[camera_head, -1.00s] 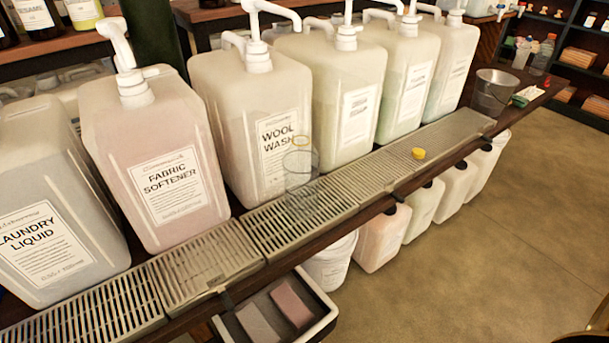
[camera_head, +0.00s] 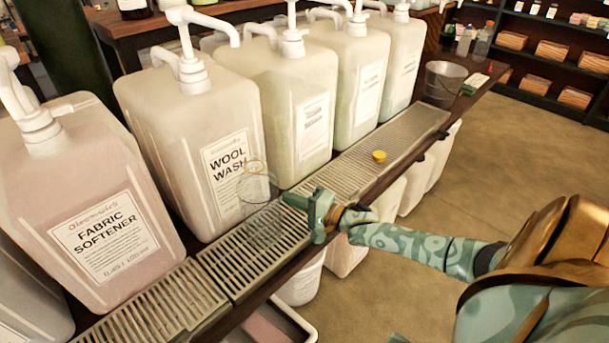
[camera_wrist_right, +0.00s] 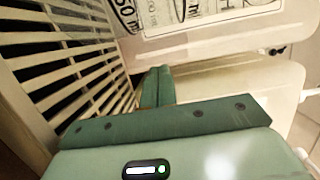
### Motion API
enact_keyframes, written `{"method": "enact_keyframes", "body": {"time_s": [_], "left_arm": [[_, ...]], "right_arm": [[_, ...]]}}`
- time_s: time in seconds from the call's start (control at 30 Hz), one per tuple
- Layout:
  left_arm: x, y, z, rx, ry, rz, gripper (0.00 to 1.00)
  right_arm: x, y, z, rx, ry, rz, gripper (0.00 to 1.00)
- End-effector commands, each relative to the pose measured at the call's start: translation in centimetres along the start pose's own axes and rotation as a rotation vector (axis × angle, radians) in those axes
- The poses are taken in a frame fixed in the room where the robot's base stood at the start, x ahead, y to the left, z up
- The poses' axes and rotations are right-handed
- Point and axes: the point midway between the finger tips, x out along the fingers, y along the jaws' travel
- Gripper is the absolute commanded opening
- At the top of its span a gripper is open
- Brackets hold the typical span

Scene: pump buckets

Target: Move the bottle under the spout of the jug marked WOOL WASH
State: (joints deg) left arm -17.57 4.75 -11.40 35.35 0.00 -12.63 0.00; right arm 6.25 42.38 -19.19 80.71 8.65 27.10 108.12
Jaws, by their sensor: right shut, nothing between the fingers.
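The clear, empty-looking bottle (camera_head: 257,196) with a yellowish rim stands upright on the drip grate, in front of the right part of the WOOL WASH jug (camera_head: 196,130). That jug's white pump spout (camera_head: 214,23) reaches out high above the grate, toward the bottle's side. My right gripper (camera_head: 288,199) is shut and empty, just right of the bottle at about its mid-height. I cannot tell whether it touches the bottle. In the right wrist view the shut green fingers (camera_wrist_right: 157,84) show near the grate, and I cannot make out the bottle there. My left gripper is not in view.
The FABRIC SOFTENER jug (camera_head: 85,200) stands to the left and several more jugs to the right. The slatted drip grate (camera_head: 258,250) runs along the shelf edge. A yellow cap (camera_head: 379,156) lies on it, right of my gripper. A metal bucket (camera_head: 441,83) stands farther off.

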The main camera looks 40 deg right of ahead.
Motion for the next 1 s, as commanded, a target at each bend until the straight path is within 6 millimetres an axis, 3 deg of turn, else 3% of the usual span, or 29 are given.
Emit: {"method": "enact_keyframes", "body": {"time_s": [0.17, 0.4, 0.83, 1.0], "left_arm": [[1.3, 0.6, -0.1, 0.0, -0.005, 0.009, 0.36], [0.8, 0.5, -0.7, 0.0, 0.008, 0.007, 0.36], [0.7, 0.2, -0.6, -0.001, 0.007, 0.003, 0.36], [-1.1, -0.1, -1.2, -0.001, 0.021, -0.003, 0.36]], "right_arm": [[3.4, 0.4, 0.3, 0.002, 0.0, 0.002, 0.0], [2.1, 0.1, 3.2, 0.002, 0.0, 0.002, 0.0], [1.8, 0.1, 3.8, -0.001, 0.0, 0.002, 0.0], [1.4, -0.6, 5.1, 0.001, 0.001, -0.001, 0.0]]}}
